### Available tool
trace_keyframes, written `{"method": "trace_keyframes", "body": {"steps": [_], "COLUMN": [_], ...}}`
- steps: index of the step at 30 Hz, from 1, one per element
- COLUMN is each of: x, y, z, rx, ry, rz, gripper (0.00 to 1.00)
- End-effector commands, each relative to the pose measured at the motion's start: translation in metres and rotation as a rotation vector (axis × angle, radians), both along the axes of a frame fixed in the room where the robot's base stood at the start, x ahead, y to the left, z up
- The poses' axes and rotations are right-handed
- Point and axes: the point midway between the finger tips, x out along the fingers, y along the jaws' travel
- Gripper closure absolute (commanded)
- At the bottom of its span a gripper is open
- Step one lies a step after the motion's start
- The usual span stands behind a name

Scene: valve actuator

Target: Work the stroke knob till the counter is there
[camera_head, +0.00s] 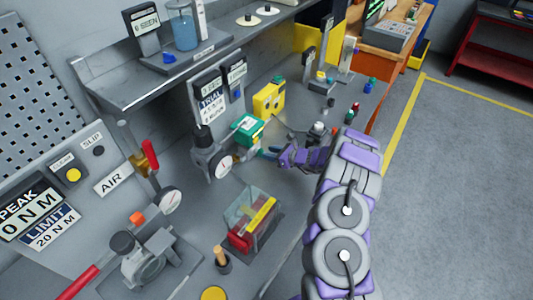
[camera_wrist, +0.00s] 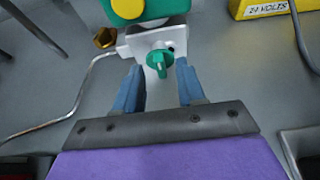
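The actuator is a green box (camera_head: 248,129) with a pale label on top, mounted on the bench in the head view. In the wrist view its green body (camera_wrist: 145,10) sits above a white block (camera_wrist: 150,42). A small green knob (camera_wrist: 159,61) sticks out of this block. My gripper (camera_wrist: 157,77) is open, with one blue finger on each side of the knob and a gap visible on both sides. I cannot tell how deep the knob lies between the fingertips. In the head view my gripper (camera_head: 268,153) is just right of the actuator. No counter reading is clearly legible.
A yellow box (camera_head: 268,99) stands behind the actuator; its 24 volts label shows in the wrist view (camera_wrist: 265,9). A grey valve with a dial (camera_head: 222,166) is left of it. Cables lie nearby.

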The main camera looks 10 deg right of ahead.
Motion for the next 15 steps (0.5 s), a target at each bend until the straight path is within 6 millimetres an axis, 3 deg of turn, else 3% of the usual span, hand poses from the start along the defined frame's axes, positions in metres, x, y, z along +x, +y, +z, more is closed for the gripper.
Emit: {"method": "trace_keyframes", "body": {"steps": [6,15], "x": [0.014,0.017], "y": [0.014,0.017], "z": [-0.01,-0.01], "rx": [0.0,0.001], "ry": [0.001,0.001], "rz": [0.0,0.0], "gripper": [0.61,0.61]}}
